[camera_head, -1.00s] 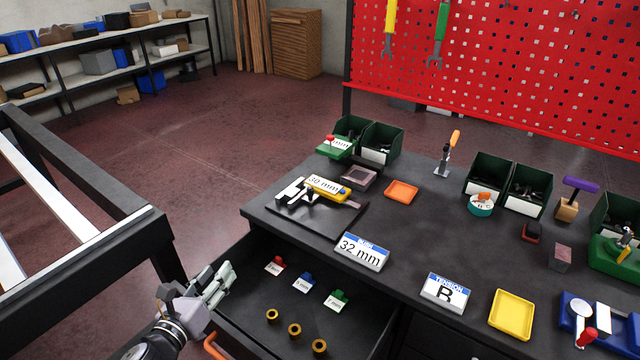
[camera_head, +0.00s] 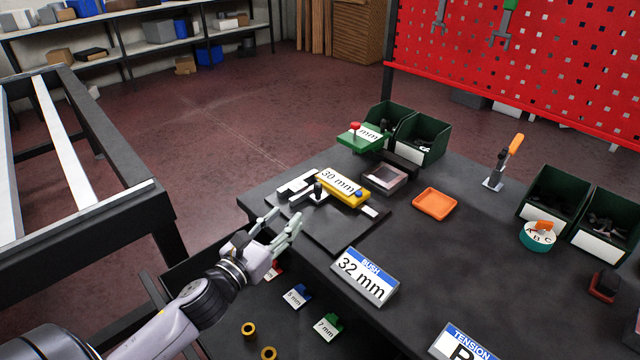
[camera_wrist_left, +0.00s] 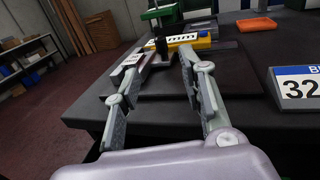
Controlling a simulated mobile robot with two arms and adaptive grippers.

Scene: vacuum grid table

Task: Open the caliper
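The caliper (camera_head: 343,188) lies on a dark board (camera_head: 345,233) at the table's left corner. It has silver parts, a yellow slider marked "30 mm", a blue knob on the slider and a dark upright knob at its left. My left gripper (camera_head: 285,226) is at the table's left edge, short of the caliper and apart from it. In the left wrist view its two fingers (camera_wrist_left: 160,75) are spread with nothing held between them, and the caliper (camera_wrist_left: 180,41) shows beyond the fingertips. My right gripper is not in view.
A "32 mm" sign (camera_head: 365,276) stands right of the board. Behind the caliper are a green block with a red knob (camera_head: 358,137) and green bins (camera_head: 423,140). An orange tray (camera_head: 434,203) is to the right. An open drawer with labelled pieces (camera_head: 297,296) lies below.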

